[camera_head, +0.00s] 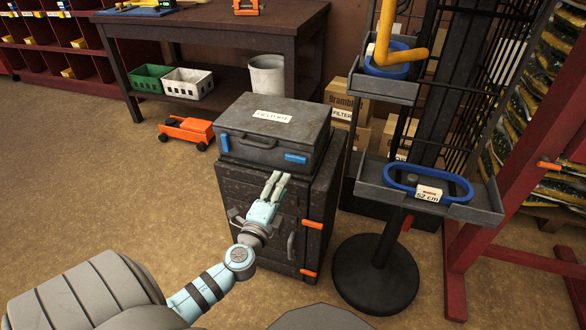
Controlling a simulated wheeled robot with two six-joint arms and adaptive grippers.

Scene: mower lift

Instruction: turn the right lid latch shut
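The dark grey case (262,133) with a white label on its lid stands on a dark cabinet. The lid looks down on the case. The right lid latch (296,158) is a blue bar lying roughly level on the front face, near the right corner. The left latch (225,142) is a blue bar standing upright. My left gripper (281,176) points up at the case front, its fingertips just below and left of the right latch. A narrow gap shows between its fingers, with nothing seen in it. Contact with the case cannot be told. My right gripper is out of view.
The dark cabinet (318,205) under the case has orange hinges and a handle. Right of it stands a round-based rack with a tray (484,212) holding a blue ring. A red frame (478,240) is farther right. Floor at left is clear, apart from an orange toy-like vehicle (187,131).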

